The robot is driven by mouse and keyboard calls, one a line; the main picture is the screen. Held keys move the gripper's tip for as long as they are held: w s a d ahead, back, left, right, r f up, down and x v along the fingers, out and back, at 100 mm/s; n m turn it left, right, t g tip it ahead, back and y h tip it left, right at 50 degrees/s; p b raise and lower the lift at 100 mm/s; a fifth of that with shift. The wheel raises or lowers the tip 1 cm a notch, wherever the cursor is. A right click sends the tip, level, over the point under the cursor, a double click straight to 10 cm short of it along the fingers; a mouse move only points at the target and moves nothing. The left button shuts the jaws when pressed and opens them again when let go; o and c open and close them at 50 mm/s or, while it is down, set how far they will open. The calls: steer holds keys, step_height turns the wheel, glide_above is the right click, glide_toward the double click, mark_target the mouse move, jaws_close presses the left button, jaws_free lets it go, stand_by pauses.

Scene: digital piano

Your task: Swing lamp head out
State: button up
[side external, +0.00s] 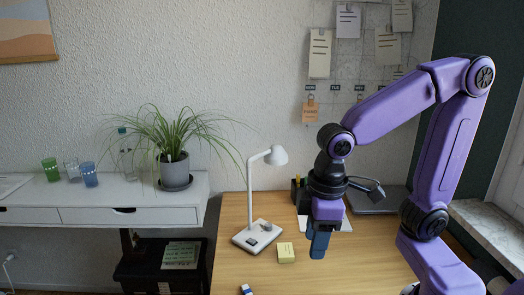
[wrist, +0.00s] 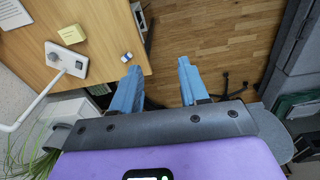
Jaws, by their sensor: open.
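A white desk lamp stands on the wooden desk, with its base (side external: 258,237) flat on the top and its stem upright. Its head (side external: 276,155) hangs from a short upper arm that points right in the side view. In the wrist view the lamp's base (wrist: 67,62) is at the upper left and the stem (wrist: 30,112) runs to the left edge; I cannot make out the head there. My gripper (side external: 320,245) is to the right of the lamp and lower than its head, apart from it. Its blue fingers (wrist: 157,72) are spread with nothing between them.
A yellow note block (side external: 286,252) and a blue-white eraser (side external: 246,290) lie near the lamp base. A dark laptop-like item (side external: 372,200) lies behind my arm. A potted plant (side external: 174,170) and several glasses stand on the white table (side external: 130,200) at left. The desk's front right is clear.

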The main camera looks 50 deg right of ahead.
steer(key=w+a+r+m+t, duration=0.1)
steer(key=w+r+m, duration=0.15)
steer(key=w, duration=0.45)
steer(key=w+r+m, duration=0.2)
steer(key=w+m, duration=0.2)
steer(key=w, duration=0.3)
steer(key=w+d+r+m+h, duration=0.1)
steer(key=w+d+r+m, duration=0.15)
steer(key=w, duration=0.35)
steer(key=w+d+r+m+h, duration=0.1)
steer(key=w+d+r+m, duration=0.1)
steer(key=w+m, duration=0.3)
step_height(320, 180, up, 4)
steer(key=f+m+h, duration=0.1)
steer(key=m+h, duration=0.2)
steer(key=m, duration=1)
glide_above(261, 153)
steer(key=s+a, duration=0.3)
steer(key=a, duration=0.4)
steer(key=x, duration=1.6)
steer(key=shift+w+d+f, duration=0.1)
steer(key=shift+w+f, duration=0.05)
steer(key=shift+w, duration=0.05)
jaws_close()
